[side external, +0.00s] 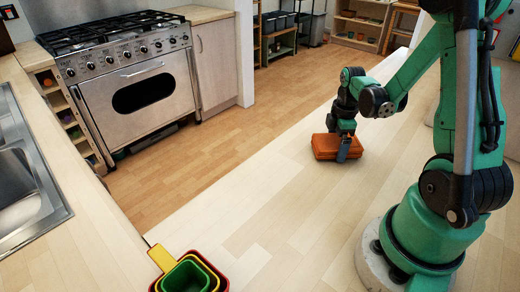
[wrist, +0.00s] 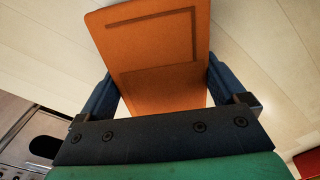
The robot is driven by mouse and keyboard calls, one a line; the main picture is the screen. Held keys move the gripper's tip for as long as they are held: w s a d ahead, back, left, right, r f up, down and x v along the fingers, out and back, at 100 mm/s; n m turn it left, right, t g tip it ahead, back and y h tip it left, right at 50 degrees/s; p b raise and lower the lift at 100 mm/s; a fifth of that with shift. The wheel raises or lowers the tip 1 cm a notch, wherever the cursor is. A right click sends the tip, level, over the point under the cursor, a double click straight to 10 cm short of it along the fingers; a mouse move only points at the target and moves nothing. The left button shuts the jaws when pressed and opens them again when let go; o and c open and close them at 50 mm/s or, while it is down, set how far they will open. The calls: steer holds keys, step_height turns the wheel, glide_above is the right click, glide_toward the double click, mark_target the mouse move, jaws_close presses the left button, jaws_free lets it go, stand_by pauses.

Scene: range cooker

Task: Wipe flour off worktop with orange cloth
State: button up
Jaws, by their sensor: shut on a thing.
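The orange cloth (side external: 324,146) is a folded rectangular pad at the far part of the pale wooden worktop (side external: 250,200). My gripper (side external: 343,152) points down over it and is shut on it. In the wrist view, the cloth (wrist: 155,40) sits between the two blue-grey fingers and extends beyond them. The cloth is at or very close to the worktop surface; I cannot tell whether it touches. I cannot make out flour against the pale boards in either view, and the area under the cloth is hidden.
Nested measuring cups (side external: 185,274) in red, yellow and green stand at the worktop's near edge. A steel range cooker (side external: 135,85) stands across the wooden floor (side external: 235,110). A sink (side external: 22,165) is in the left counter. The worktop between cups and cloth is clear.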

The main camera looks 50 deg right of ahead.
steer(key=shift+w+f, duration=0.15)
steer(key=shift+w, duration=0.35)
steer(key=shift+w+r, duration=0.3)
steer(key=shift+r, duration=0.05)
steer(key=shift+s+f, duration=0.2)
steer(key=shift+s, duration=0.05)
steer(key=shift+s+f, duration=0.15)
steer(key=shift+s, duration=0.6)
steer(key=shift+s+f, duration=0.1)
steer(key=shift+s, duration=0.65)
steer(key=shift+s+r, duration=0.2)
steer(key=shift+r, duration=3.95)
